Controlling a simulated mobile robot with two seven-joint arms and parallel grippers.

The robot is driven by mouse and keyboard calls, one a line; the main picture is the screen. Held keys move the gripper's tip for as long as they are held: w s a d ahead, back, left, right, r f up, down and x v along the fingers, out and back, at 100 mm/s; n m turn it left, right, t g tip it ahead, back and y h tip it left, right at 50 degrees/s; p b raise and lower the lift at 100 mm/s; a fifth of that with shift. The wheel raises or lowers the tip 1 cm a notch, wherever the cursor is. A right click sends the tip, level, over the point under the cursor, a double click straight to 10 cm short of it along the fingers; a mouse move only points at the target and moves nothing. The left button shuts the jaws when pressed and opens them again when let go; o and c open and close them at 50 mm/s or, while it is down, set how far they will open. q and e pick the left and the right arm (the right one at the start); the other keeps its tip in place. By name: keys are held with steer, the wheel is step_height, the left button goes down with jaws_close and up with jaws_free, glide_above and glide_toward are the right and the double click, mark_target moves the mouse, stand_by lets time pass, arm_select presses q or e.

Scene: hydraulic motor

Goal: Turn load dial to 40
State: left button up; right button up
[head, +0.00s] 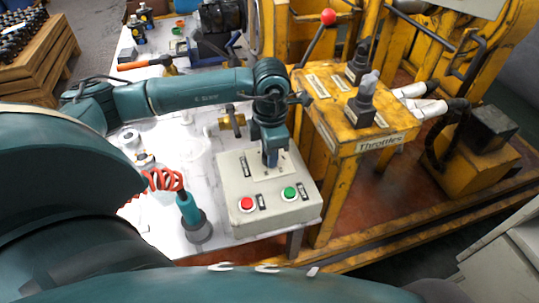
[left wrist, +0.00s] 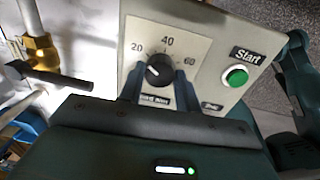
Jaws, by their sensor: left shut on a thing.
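The load dial (left wrist: 159,68) is a black round knob on a pale panel in the left wrist view, with the marks 20, 40 and 60 around it. A small white mark shows on the knob's left side; its exact reading is hard to tell. My left gripper (head: 270,160) points down at the grey control box (head: 270,218) in the head view. Its two fingers stand on either side of the knob and are shut on it. In the head view the gripper hides the dial. My right gripper is not in view.
The box has a green Start button (head: 289,193) and a red button (head: 246,204). A yellow Throttles stand (head: 340,146) with levers is close on the right. A teal-handled tool with a red coil (head: 190,208) stands left of the box.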

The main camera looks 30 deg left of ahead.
arm_select(q)
steer(key=m+b, duration=0.2)
steer(key=m, duration=0.1)
steer(key=shift+f+m, duration=0.15)
steer(key=shift+m, duration=0.25)
steer(key=m+b, duration=0.3)
steer(key=m, duration=0.1)
steer(key=shift+a, duration=0.1)
steer(key=shift+m+b, duration=0.5)
steer(key=shift+m, duration=0.6)
steer(key=shift+m+b, duration=0.35)
steer(key=shift+m, duration=0.05)
steer(key=shift+r+m, duration=0.2)
steer(key=shift+m, duration=0.1)
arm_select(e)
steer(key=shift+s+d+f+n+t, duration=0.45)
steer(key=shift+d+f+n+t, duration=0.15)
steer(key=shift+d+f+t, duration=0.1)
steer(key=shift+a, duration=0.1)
arm_select(q)
steer(key=o, duration=1)
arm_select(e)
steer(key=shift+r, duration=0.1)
